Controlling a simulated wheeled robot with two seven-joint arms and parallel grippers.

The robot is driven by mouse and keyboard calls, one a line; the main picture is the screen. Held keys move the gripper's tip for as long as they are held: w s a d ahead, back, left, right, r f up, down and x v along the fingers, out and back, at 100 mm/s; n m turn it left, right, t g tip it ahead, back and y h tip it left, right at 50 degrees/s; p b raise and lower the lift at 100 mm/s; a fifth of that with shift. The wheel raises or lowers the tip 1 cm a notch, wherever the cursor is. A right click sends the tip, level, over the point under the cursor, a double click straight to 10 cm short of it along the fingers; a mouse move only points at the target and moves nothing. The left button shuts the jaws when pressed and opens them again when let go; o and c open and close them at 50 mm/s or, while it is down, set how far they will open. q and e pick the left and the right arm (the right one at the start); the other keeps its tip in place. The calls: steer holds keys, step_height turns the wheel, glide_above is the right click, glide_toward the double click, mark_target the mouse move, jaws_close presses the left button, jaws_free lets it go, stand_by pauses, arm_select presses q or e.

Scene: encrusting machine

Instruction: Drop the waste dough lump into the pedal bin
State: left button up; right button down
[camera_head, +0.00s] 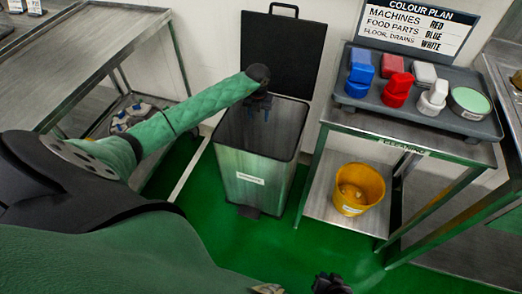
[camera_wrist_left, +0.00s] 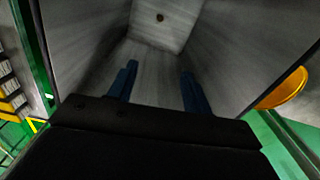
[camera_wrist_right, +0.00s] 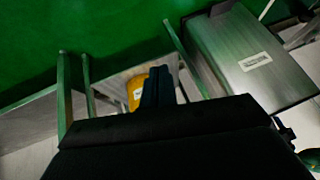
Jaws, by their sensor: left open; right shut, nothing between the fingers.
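The pedal bin (camera_head: 255,160) stands on the green floor with its dark lid (camera_head: 282,50) up. My left gripper (camera_head: 266,112) is over the bin's opening, pointing down. In the left wrist view its two blue fingers (camera_wrist_left: 157,85) are apart with nothing between them. A small brown lump (camera_wrist_left: 159,18), apparently the waste dough, lies on the bin's grey floor, well below the fingers. My right gripper (camera_head: 330,285) is low at the bottom edge of the head view; its fingers (camera_wrist_right: 158,88) are shut together and empty.
A steel table (camera_head: 345,122) right of the bin carries a grey tray (camera_head: 430,120) of coloured brushes and a colour-plan sign (camera_head: 418,28). A yellow bucket (camera_head: 358,190) sits on its lower shelf. Another steel table (camera_head: 85,50) stands at left. Green floor in front is clear.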

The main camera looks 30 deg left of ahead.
arm_select(q)
step_height(320, 180, up, 7)
steer(key=shift+b, duration=0.3)
arm_select(e)
step_height(320, 180, down, 3)
steer(key=shift+r, duration=0.15)
